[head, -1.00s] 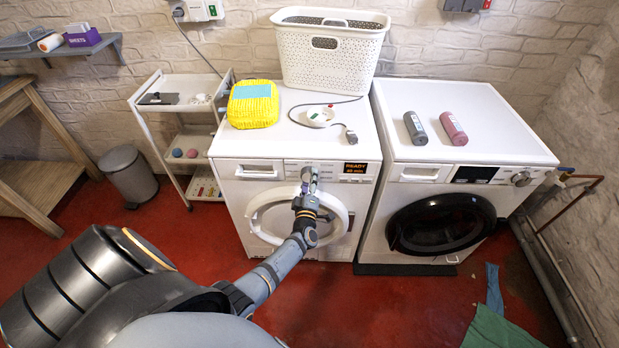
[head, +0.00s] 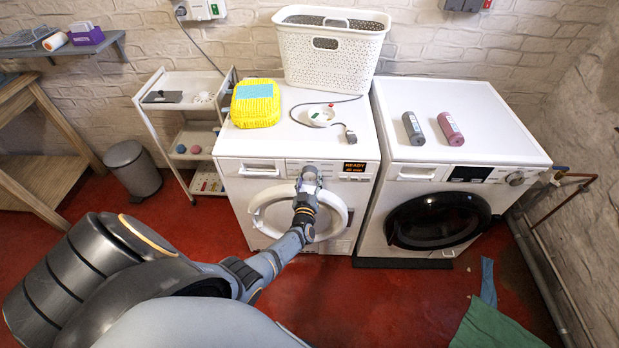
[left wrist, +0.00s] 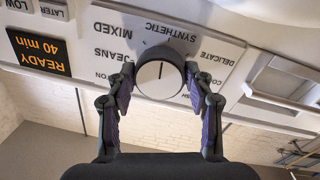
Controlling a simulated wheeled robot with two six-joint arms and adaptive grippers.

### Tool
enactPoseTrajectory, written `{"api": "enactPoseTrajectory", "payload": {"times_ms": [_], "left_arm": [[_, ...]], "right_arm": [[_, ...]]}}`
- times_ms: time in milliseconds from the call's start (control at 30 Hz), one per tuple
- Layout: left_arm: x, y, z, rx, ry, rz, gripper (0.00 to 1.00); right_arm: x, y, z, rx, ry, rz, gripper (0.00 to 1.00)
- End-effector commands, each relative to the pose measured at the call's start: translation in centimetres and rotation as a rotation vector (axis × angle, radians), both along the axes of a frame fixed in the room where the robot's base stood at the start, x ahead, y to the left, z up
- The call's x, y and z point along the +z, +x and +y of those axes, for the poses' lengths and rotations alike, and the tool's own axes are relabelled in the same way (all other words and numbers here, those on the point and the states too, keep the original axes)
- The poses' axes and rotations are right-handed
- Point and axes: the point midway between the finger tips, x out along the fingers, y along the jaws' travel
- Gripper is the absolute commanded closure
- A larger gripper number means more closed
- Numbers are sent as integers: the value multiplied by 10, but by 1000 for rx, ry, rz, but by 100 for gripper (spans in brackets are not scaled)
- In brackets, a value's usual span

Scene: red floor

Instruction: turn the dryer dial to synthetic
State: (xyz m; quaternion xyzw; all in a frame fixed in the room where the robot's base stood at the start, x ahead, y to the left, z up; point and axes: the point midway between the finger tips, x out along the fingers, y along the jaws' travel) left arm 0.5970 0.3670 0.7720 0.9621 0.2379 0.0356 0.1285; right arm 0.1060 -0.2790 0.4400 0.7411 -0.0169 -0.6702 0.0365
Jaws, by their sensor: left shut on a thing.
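The dryer (head: 232,204) is the left white machine, with its display (head: 354,167) lit "READY 40 min". My left gripper (head: 309,180) reaches its front panel and hides the dial in the head view. In the left wrist view, the picture is upside down and the dial (left wrist: 160,84) sits between the two fingers of my left gripper (left wrist: 160,74), which are shut on its sides. The dial's dark mark points up in that picture, toward the synthetic label (left wrist: 170,33). Mixed and jeans labels lie left of it, delicate right. My right gripper is out of view.
A second machine (head: 520,150) with a dark door stands at the right, with two bottles on top. A white basket (head: 350,65), a yellow bundle (head: 255,112) and a cable lie on the dryer. A trolley (head: 160,98) stands left. A green cloth (head: 495,328) lies on the floor.

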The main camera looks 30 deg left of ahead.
Motion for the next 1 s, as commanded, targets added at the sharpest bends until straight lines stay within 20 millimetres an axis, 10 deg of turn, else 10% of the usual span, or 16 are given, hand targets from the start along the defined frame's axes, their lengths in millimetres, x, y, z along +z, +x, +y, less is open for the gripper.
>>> {"api": "enactPoseTrajectory", "payload": {"times_ms": [800,833,1000], "left_arm": [[-2,-2,0,1,93,63,79],[-2,-2,0,1,93,63,44],[-1,-1,0,0,93,61,24]], "right_arm": [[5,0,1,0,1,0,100],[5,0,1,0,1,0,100],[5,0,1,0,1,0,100]]}}
